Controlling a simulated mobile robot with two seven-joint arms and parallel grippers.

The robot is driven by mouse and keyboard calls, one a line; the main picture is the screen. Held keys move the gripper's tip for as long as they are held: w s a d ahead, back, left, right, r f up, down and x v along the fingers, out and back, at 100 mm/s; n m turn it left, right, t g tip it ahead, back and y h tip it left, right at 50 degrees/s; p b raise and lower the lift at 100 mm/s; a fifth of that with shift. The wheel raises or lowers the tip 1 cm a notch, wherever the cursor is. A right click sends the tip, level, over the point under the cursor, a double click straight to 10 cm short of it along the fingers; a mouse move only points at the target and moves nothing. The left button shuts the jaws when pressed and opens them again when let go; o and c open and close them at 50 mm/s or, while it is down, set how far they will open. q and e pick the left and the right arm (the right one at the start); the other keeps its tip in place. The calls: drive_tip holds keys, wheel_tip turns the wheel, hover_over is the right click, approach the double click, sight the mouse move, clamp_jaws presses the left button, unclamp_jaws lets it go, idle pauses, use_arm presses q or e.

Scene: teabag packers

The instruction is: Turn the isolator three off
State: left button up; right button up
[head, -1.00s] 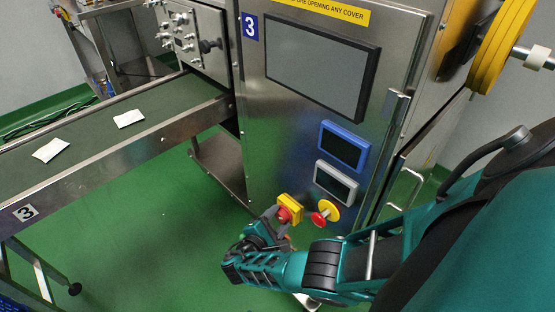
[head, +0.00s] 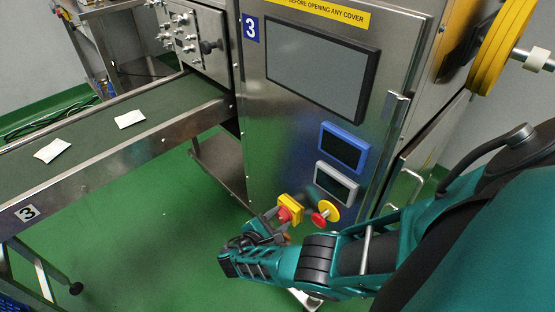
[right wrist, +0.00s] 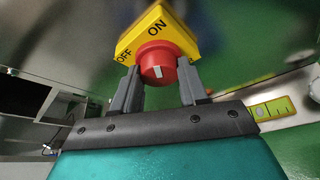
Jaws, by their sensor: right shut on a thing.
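The isolator is a yellow plate (head: 291,205) with a red knob (head: 284,215), low on the steel cabinet marked 3. In the right wrist view the yellow plate (right wrist: 154,25) reads OFF at the left and ON at the top. The red knob (right wrist: 157,64) bears a white mark on its face. My right gripper (right wrist: 158,82) has its two grey fingers on either side of the knob, shut on it. In the head view my right gripper (head: 275,222) reaches the knob from the lower left. My left gripper is not in view.
A red button on a yellow disc (head: 326,212) sits just right of the isolator. Above it are a white-framed panel (head: 336,183), a blue-framed panel (head: 344,147) and a large screen (head: 320,70). A conveyor (head: 100,135) with two white packets runs at the left.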

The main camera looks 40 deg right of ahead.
drive_tip(key=n+g, duration=0.2)
drive_tip(key=shift+w+d+n, duration=0.1)
drive_tip(key=shift+n, duration=0.2)
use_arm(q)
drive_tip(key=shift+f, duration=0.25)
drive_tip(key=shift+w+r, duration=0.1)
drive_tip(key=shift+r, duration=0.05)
use_arm(e)
drive_tip(key=o, duration=1.1)
drive_tip(key=shift+c, duration=0.2)
use_arm(q)
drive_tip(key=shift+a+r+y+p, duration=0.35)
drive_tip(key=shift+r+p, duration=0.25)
drive_tip(key=shift+p, duration=0.5)
use_arm(e)
drive_tip(key=v, duration=1.3)
drive_tip(key=shift+r, duration=0.15)
drive_tip(key=shift+w, duration=0.1)
